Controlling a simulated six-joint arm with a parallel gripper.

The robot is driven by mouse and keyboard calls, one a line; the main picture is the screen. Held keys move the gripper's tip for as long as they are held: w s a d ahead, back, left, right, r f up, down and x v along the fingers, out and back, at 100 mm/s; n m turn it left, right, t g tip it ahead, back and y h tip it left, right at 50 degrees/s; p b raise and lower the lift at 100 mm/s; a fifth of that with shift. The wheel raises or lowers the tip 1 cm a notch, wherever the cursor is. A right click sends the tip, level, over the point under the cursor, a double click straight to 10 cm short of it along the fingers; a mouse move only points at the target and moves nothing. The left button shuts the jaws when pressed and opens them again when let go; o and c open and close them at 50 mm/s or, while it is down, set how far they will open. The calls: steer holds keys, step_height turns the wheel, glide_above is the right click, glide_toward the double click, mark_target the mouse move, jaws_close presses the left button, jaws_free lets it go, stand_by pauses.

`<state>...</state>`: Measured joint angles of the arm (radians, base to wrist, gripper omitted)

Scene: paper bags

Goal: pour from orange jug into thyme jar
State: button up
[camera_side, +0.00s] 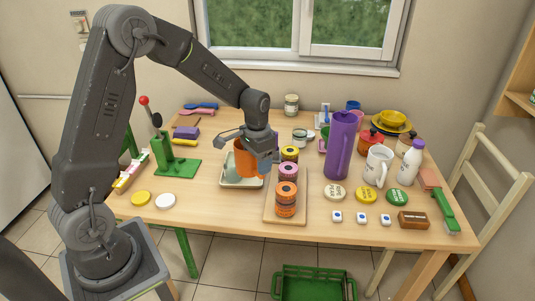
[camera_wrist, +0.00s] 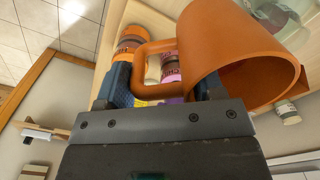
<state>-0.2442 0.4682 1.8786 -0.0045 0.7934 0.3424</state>
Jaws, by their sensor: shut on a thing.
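My gripper (camera_side: 262,148) is shut on the orange jug (camera_side: 246,160), by its handle. The jug is over the pale tray (camera_side: 229,184) left of the wooden board; I cannot tell if it touches the tray. In the wrist view the jug (camera_wrist: 240,50) fills the upper right, its wide mouth facing the camera, and the handle lies between the fingers (camera_wrist: 163,88). A glass jar (camera_side: 291,104) stands at the back by the window, and another (camera_side: 299,137) stands behind the stacked rings. No label is readable, so I cannot tell which is the thyme jar.
A tall purple pitcher (camera_side: 340,145), white mug (camera_side: 377,166) and white bottle (camera_side: 409,163) stand further right. A green lever press (camera_side: 176,166) stands left.

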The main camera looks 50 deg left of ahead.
mark_target(254, 164)
steer(key=shift+a+r+h, duration=0.45)
steer(key=shift+a+h, duration=0.3)
steer(key=shift+h, duration=0.45)
steer(key=a+h, duration=0.1)
steer(key=f+h, duration=0.1)
steer(key=shift+w+a+f+h, duration=0.1)
steer(key=shift+a+f+h, duration=0.15)
steer(key=shift+a+h, duration=0.15)
steer(key=a+h, duration=0.1)
steer(key=a+r+h, duration=0.1)
steer(key=a+h, duration=0.1)
steer(key=shift+w+a+r+g+h, duration=0.1)
steer(key=shift+w+a+g+h, duration=0.1)
steer(key=shift+g+h, duration=0.1)
steer(key=shift+r+h, duration=0.2)
steer(key=shift+h, duration=0.1)
steer(key=shift+w+a+r+h, duration=0.1)
steer(key=shift+a+r+h, duration=0.3)
steer(key=shift+a+h, duration=0.4)
steer(key=shift+a+r+h, duration=0.4)
steer(key=shift+a+h, duration=0.15)
steer(key=shift+h, duration=0.35)
stand_by(0.8)
steer(key=shift+g, duration=0.3)
stand_by(0.3)
